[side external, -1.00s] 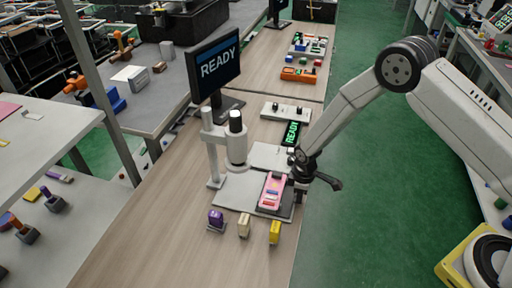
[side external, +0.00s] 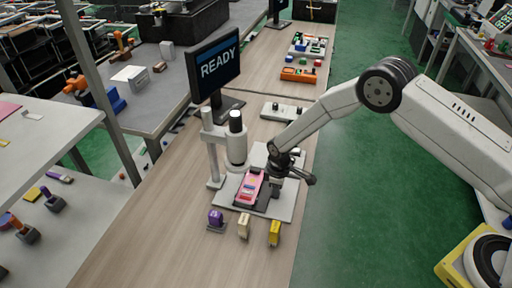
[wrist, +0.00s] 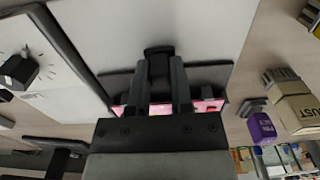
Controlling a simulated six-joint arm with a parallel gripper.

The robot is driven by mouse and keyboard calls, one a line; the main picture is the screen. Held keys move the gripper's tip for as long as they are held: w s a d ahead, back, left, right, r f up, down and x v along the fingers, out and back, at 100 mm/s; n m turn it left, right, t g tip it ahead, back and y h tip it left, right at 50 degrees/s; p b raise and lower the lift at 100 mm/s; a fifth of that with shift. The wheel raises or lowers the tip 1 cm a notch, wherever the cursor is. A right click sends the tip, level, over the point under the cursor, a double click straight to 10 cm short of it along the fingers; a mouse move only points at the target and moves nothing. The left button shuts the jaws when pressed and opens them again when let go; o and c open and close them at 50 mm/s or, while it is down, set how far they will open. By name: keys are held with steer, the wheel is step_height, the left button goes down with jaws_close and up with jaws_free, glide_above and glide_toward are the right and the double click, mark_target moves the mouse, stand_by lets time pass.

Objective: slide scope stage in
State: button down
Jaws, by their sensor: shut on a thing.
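The scope (side external: 237,148) is a white column and tube with a black top. It stands on a pale base plate (side external: 285,212). The dark sliding stage (side external: 264,200) carries a pink piece (side external: 250,186) and lies on the plate, just in front of and partly below the scope tube. My gripper (side external: 276,186) is at the stage's right side, shut on a small dark handle of the stage. In the wrist view, my gripper's fingers (wrist: 163,85) close on the dark handle (wrist: 159,51), with the dark stage (wrist: 215,77) on both sides and pink edges showing.
A monitor (side external: 216,66) reading READY stands behind the scope. Purple (side external: 216,217), cream (side external: 243,224) and yellow (side external: 275,231) blocks stand in front of the plate. A white panel with knobs (side external: 284,111) lies behind. The bench's left front is clear.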

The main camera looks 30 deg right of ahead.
mark_target(263, 191)
steer(key=shift+w+a+r, duration=0.1)
steer(key=shift+w+a, duration=1.4)
steer(key=shift+w, duration=0.1)
steer(key=c, duration=0.5)
jaws_free()
steer(key=shift+c, duration=0.2)
steer(key=shift+s, duration=0.1)
steer(key=shift+r, duration=3.85)
